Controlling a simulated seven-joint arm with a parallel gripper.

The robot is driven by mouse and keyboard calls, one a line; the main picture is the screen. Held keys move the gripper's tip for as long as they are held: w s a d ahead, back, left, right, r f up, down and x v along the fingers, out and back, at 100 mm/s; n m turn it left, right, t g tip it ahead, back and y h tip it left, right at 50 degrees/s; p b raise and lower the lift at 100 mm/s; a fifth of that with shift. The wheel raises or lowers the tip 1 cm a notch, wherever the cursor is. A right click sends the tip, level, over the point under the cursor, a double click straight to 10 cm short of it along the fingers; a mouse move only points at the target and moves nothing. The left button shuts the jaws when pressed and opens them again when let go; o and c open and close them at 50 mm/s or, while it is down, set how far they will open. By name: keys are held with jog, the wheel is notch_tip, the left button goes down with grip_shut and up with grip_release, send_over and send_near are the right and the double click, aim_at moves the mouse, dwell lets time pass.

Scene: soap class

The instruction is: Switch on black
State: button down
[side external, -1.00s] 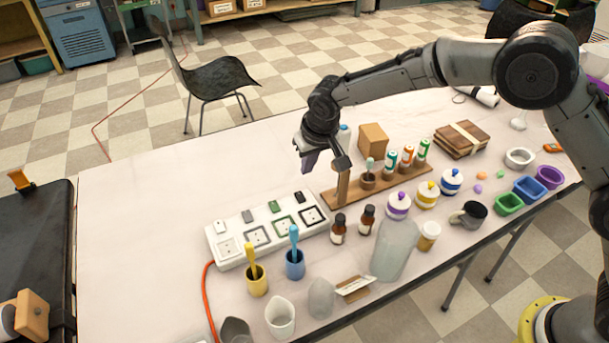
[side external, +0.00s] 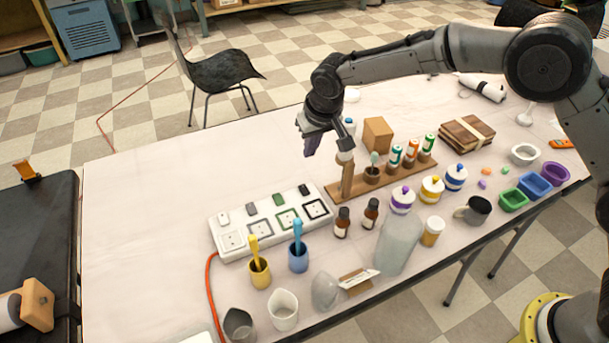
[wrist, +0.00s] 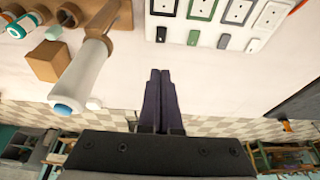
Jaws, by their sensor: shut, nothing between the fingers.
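A white power strip (side external: 240,243) lies on the table at centre left. It has a row of sockets with coloured frames and a row of small rocker switches along its far edge. The black switch (side external: 303,189) is at the right end, in line with the black-framed socket. In the wrist view the black switch (wrist: 161,34) shows just beyond the fingertips, slightly left of the strip's other switches. My gripper (side external: 309,150) is shut and empty, above the table behind the strip's right end. Its dark purple fingers (wrist: 160,73) are together and apart from the switch. I cannot tell the switch's position.
Brown bottles (side external: 342,222) stand at the strip's near right. Yellow (side external: 260,274) and blue (side external: 298,262) cups stand in front. The table behind the strip is clear.

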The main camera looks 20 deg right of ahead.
aim_at(302, 185)
jog(key=x, duration=1.4)
jog(key=shift+s+f, duration=0.1)
jog(key=shift+s, duration=0.3)
jog(key=shift+w+f, duration=0.1)
jog(key=shift+f, duration=0.25)
jog(key=shift+s+r, duration=0.1)
jog(key=shift+s, duration=0.75)
jog(key=shift+r, duration=0.15)
